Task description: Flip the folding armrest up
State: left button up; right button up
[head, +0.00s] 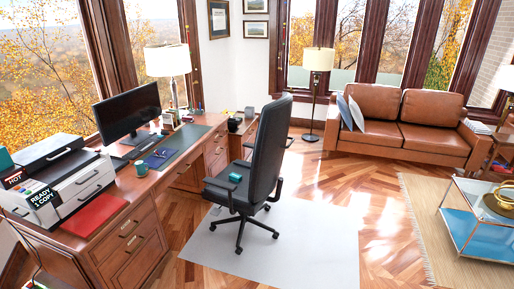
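A dark office chair (266,150) stands beside the desk, its tall backrest upright and its seat toward the desk. One dark armrest (277,188) shows low at the right side of the backrest. It looks small from here, and I cannot tell its hinge or exact angle. A small teal object (235,177) lies on the seat (226,190). Neither of my grippers is in view.
The chair stands on a pale floor mat (315,240). The wooden desk (130,200) with a monitor (128,110) and printer (65,180) runs along the left. A brown sofa (400,130) and a glass-topped table (480,220) are at right. Floor between chair and rug is clear.

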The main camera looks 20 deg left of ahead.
aim_at(246, 145)
jog(key=z, duration=0.15)
jog(key=i, duration=0.8)
jog(key=z, duration=0.4)
jog(key=i, duration=4)
jog(key=u, duration=0.55)
jog(key=i, duration=1.7)
jog(key=u, duration=1.8)
jog(key=i, duration=1.15)
jog(key=u, duration=0.7)
